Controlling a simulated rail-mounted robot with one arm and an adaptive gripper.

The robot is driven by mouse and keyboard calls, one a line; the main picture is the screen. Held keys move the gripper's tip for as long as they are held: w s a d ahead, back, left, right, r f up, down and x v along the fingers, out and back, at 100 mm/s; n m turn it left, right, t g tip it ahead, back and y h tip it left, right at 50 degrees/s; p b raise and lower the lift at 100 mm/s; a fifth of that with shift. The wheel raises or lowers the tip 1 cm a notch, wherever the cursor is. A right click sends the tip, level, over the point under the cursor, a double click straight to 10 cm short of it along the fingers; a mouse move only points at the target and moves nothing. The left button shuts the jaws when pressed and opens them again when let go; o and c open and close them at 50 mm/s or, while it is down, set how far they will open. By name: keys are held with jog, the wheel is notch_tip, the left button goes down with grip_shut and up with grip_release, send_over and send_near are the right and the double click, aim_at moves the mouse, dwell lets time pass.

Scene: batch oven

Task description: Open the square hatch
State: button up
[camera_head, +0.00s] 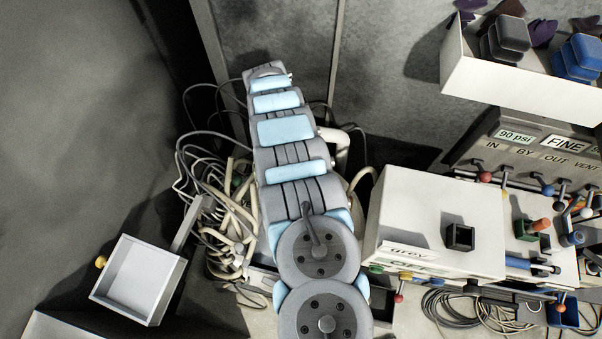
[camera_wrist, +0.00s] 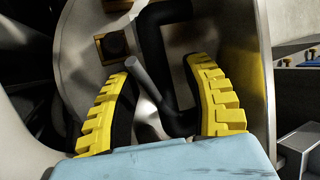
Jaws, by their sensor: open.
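In the wrist view my gripper (camera_wrist: 162,68) is open, its two yellow ridged fingers spread apart. A dark bent bar (camera_wrist: 153,48) runs down between the fingers, and a grey rod (camera_wrist: 143,78) stands out beside it. I cannot tell whether either finger touches them. Behind them is a pale metal plate (camera_wrist: 82,65) with a curved edge and a brass-coloured square fitting (camera_wrist: 112,45). I cannot tell whether this plate belongs to the square hatch. In the head view my arm hides its own end, and no square hatch can be clearly made out.
In the head view a white square tray (camera_head: 122,305) with a yellow knob is at lower left. Tangled cables (camera_head: 232,225) lie beside my arm. A white box (camera_head: 432,215) stands close on the right, near a valve panel (camera_head: 535,150) and a shelf (camera_head: 500,88) with dark and blue blocks.

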jog(key=v, duration=0.6)
jog(key=shift+r, duration=0.15)
jog(key=shift+w, duration=0.1)
jog(key=shift+a, duration=0.1)
dwell(0.6)
